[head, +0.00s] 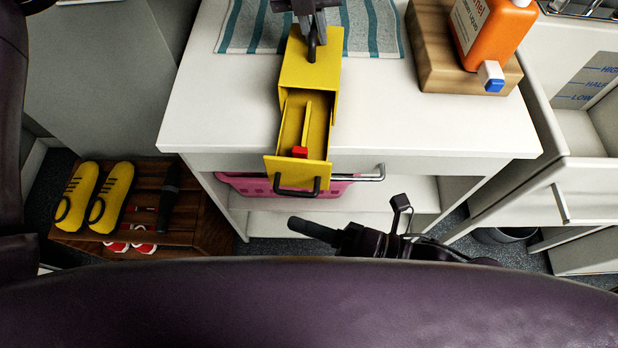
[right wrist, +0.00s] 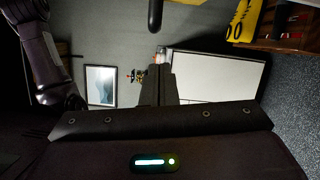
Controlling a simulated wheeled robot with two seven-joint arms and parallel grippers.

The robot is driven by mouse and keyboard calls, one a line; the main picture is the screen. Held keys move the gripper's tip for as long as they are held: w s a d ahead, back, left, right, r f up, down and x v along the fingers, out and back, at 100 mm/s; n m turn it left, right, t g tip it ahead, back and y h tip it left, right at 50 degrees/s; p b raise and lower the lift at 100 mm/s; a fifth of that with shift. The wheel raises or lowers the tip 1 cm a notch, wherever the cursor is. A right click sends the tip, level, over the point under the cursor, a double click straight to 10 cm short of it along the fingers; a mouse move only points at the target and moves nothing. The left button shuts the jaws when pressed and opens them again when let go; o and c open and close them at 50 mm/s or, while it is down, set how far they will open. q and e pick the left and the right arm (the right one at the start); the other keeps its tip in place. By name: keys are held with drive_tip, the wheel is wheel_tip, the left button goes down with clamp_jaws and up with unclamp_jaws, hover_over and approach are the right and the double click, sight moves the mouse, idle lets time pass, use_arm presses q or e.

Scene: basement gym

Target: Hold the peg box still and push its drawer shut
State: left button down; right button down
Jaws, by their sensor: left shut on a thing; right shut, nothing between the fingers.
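The yellow peg box (head: 311,72) stands on the white table, in part on a striped towel. Its yellow drawer (head: 291,120) is pulled out toward me, past the table's front edge. The drawer has a divider, a small red block (head: 300,151) near its front and a dark handle (head: 297,190) on its front panel. My left gripper (head: 312,45) is shut on the peg box at its top; the exact grip is hard to see. My right gripper (head: 298,224) is shut and empty, below the drawer handle in the picture and apart from it.
An orange bottle (head: 487,30) stands on a wooden block (head: 432,60) on the table's right. An open white drawer (head: 590,172) is at right; yellow slippers (head: 112,195) lie lower left.

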sight(306, 180)
drive_tip(key=w, duration=0.2)
drive_tip(key=shift+w+d+r, duration=0.2)
drive_tip(key=shift+w, duration=0.1)
drive_tip(key=w, duration=0.6)
drive_tip(key=w+d, duration=0.1)
drive_tip(key=w, duration=0.2)
drive_tip(key=shift+w, duration=0.2)
drive_tip(key=s, duration=0.2)
drive_tip(key=s+f, duration=0.1)
drive_tip(key=s, duration=0.1)
drive_tip(key=shift+s+a, duration=0.1)
drive_tip(key=shift+a, duration=0.1)
drive_tip(key=v, duration=1)
